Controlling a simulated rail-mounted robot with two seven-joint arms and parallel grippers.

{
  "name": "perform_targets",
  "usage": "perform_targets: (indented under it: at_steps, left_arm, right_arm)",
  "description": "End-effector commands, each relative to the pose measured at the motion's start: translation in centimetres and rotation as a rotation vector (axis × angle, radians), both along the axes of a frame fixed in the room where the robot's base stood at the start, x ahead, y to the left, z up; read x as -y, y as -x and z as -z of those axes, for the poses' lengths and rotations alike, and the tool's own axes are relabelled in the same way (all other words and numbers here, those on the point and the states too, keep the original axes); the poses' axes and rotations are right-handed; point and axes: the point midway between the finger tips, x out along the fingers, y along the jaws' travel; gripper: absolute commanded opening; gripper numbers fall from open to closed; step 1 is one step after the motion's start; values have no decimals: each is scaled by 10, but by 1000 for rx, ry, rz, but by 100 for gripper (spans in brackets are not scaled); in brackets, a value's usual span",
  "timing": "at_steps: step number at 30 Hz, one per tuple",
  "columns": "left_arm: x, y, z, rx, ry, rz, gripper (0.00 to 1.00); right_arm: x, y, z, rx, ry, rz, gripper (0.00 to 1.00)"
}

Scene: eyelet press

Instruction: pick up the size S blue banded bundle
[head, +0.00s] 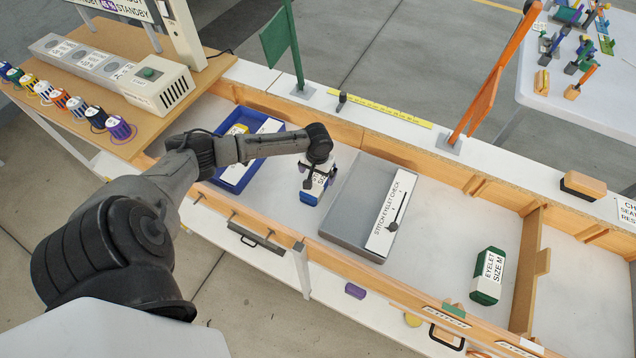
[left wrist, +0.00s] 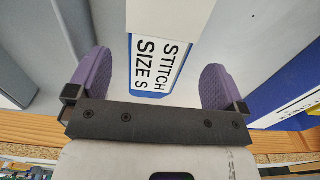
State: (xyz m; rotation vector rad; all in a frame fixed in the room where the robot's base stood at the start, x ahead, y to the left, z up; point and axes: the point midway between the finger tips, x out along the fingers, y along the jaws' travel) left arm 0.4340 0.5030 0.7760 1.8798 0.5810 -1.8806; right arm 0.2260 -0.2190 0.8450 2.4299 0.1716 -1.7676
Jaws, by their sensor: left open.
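The blue banded bundle (head: 309,198) stands on the white bench surface, between the blue tray and the grey tray. In the left wrist view the bundle (left wrist: 155,62) has a white label reading "STITCH SIZE S" and blue edges. My left gripper (head: 318,180) is over the bundle and hides part of it in the head view. In the left wrist view its two purple fingers (left wrist: 157,75) are spread wide, one to each side of the bundle, with gaps between. Nothing is held. My right gripper is not in view.
A blue tray (head: 232,186) is left of the bundle. A grey tray (head: 345,218) with a "STITCH/EYELET CHECK" label is close on its right. A green bundle (head: 487,290) labelled "EYELET SIZE M" stands farther right. Wooden rails (head: 440,167) border the bench.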

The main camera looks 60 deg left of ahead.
Motion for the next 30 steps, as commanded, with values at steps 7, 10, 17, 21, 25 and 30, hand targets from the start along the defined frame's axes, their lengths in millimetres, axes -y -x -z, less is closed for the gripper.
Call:
perform_targets:
  at_steps: [7,10,17,21,25,30]
  left_arm:
    - [1,-1,10,1,1,1,98]
    - [0,-1,21,1,1,0,98]
    - [1,-2,50,1,1,0,98]
    - [0,-2,54,1,-1,2,98]
    - [0,-2,53,1,-1,2,98]
    - [0,-2,53,1,-1,2,83]
  right_arm:
    - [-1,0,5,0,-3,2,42]
    - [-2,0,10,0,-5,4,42]
    - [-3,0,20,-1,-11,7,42]
    - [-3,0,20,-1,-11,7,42]
    - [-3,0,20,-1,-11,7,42]
    - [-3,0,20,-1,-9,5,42]
